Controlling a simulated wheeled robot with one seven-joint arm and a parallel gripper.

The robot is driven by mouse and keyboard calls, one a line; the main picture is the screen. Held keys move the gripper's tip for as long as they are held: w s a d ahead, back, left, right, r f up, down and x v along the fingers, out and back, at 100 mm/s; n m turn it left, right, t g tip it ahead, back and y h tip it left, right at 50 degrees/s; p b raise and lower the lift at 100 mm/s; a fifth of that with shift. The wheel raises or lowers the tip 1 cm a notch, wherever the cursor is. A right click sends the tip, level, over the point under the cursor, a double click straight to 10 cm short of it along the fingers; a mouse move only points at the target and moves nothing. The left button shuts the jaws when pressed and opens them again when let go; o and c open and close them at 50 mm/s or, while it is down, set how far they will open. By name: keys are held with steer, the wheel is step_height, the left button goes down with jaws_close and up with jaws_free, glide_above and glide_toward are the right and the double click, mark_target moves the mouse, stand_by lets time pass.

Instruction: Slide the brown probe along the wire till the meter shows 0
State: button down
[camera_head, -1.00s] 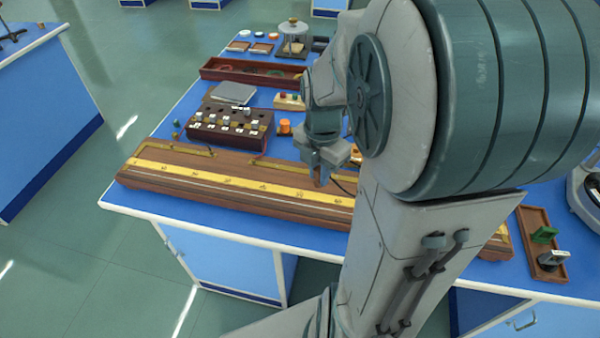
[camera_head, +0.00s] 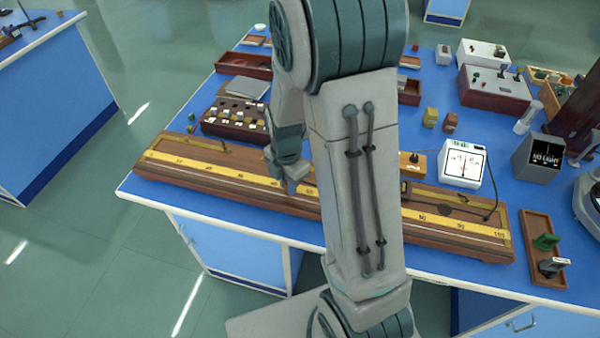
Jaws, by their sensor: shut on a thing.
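The long wooden wire board (camera_head: 215,187) with a yellow scale runs across the front of the blue bench. My gripper (camera_head: 291,184) is low over the board, left of its middle, shut on the brown probe, which is mostly hidden by the fingers. The white meter (camera_head: 463,164) stands behind the right part of the board. Its dial faces me, with a needle near the middle; the exact reading is too small to tell. My arm hides part of the board right of the gripper.
A dark resistance box (camera_head: 235,128) stands behind the board's left part. A wooden tray (camera_head: 543,240) with green and black pieces lies at the board's right end. A cable runs from the meter to the board.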

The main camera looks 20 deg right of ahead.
steer(key=shift+w+a+f, duration=0.1)
steer(key=shift+a+f, duration=0.1)
steer(key=shift+f, duration=0.1)
steer(key=shift+f, duration=0.25)
steer(key=shift+f+b, duration=0.3)
steer(key=shift+f, duration=0.1)
steer(key=shift+s+d+r, duration=0.1)
steer(key=shift+s+d, duration=0.1)
steer(key=shift+d, duration=0.1)
steer(key=shift+s+f+b, duration=0.25)
steer(key=shift+f+b, duration=0.05)
steer(key=shift+b, duration=0.3)
stand_by(2.5)
stand_by(1.6)
